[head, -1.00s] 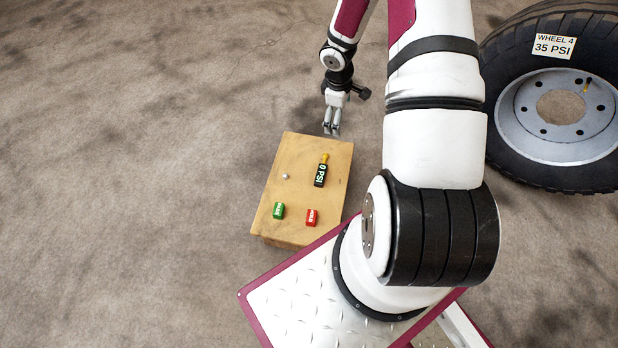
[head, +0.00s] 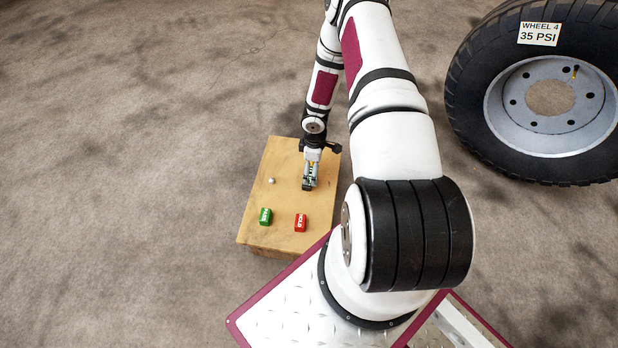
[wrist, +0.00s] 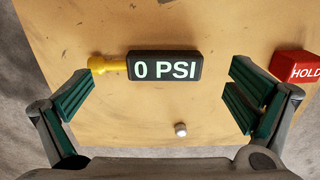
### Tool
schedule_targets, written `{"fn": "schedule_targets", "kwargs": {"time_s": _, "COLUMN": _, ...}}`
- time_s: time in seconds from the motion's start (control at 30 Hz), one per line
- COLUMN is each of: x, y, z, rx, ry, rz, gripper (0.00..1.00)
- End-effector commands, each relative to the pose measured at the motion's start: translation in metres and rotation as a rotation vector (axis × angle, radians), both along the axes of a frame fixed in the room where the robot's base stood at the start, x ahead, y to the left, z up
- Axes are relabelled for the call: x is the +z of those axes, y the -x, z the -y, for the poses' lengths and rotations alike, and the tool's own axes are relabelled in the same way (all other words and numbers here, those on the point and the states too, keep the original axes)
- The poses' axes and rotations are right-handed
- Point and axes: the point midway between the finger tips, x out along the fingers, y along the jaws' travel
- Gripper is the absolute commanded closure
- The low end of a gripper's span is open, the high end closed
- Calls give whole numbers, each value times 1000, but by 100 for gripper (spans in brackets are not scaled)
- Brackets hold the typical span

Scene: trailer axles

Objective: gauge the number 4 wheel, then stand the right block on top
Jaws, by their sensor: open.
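The gauge (wrist: 164,66), a dark body reading "0 PSI" with a yellow nozzle, lies on the wooden box (head: 270,160). My gripper (wrist: 165,92) is open above it, with a finger beyond each end of the gauge. In the head view my gripper (head: 310,180) largely hides the gauge. The wheel (head: 467,110) stands at the right, labelled "WHEEL 4 35 PSI", with a small valve stem (head: 575,71) on its rim. A red block (head: 301,223) marked "HOLD" and a green block (head: 265,216) with unreadable small lettering lie on the box.
A small pale round thing (head: 271,181) sits on the box, also seen in the wrist view (wrist: 180,129). Open brown ground lies to the left and between the box and the wheel.

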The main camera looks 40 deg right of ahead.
Motion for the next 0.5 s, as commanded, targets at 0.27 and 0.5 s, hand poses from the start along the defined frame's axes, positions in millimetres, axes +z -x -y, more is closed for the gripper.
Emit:
{"fn": "schedule_targets", "kwargs": {"time_s": 0.27, "x": -30, "y": 1, "z": -6, "rx": 2, "ry": 0, "rz": -1, "gripper": 0}}
{"fn": "schedule_targets", "kwargs": {"time_s": 0.5, "x": -53, "y": 1, "z": -7, "rx": 0, "ry": 0, "rz": 0, "gripper": 0}}
